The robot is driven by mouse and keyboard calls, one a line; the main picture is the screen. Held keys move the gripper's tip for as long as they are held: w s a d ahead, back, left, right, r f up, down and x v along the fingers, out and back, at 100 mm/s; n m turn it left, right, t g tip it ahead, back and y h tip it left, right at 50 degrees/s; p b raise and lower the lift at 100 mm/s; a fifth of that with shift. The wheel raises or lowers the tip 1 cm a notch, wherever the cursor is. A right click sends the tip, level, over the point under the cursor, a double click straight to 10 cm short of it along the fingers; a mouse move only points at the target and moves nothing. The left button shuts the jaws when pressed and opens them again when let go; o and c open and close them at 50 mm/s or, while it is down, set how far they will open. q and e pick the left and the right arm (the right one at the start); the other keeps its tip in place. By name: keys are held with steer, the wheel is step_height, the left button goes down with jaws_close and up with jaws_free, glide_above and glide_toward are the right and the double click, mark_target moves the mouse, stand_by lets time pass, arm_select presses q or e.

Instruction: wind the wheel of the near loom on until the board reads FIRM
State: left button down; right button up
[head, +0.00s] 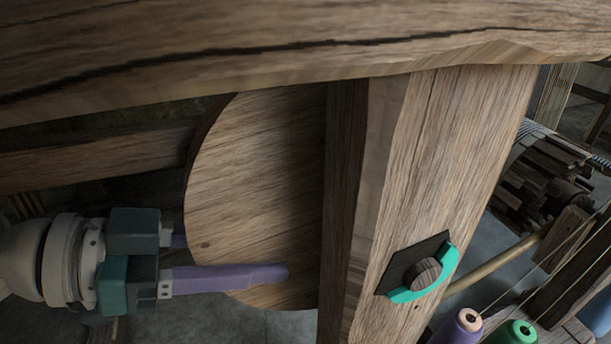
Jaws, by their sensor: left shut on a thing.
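The wheel (255,180) is a round wooden disc, seen at the left of the post, with its right part hidden behind the loom's timber. My left gripper (238,265) comes in from the left at the wheel's lower left edge. One purple finger lies across the front face of the wheel; the other passes behind the rim and is mostly hidden. It is shut on the wheel's rim. No board with a readable word is in view. My right gripper is not in view.
A thick wooden beam (300,45) crosses the top, above a wide post (440,150). On the post is a dark plate with a teal arc (440,276) and a wooden round knob (423,273). Purple (461,328) and green (513,334) thread spools stand at the lower right.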

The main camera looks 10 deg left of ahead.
arm_select(q)
steer(key=shift+c, duration=2.1)
jaws_free()
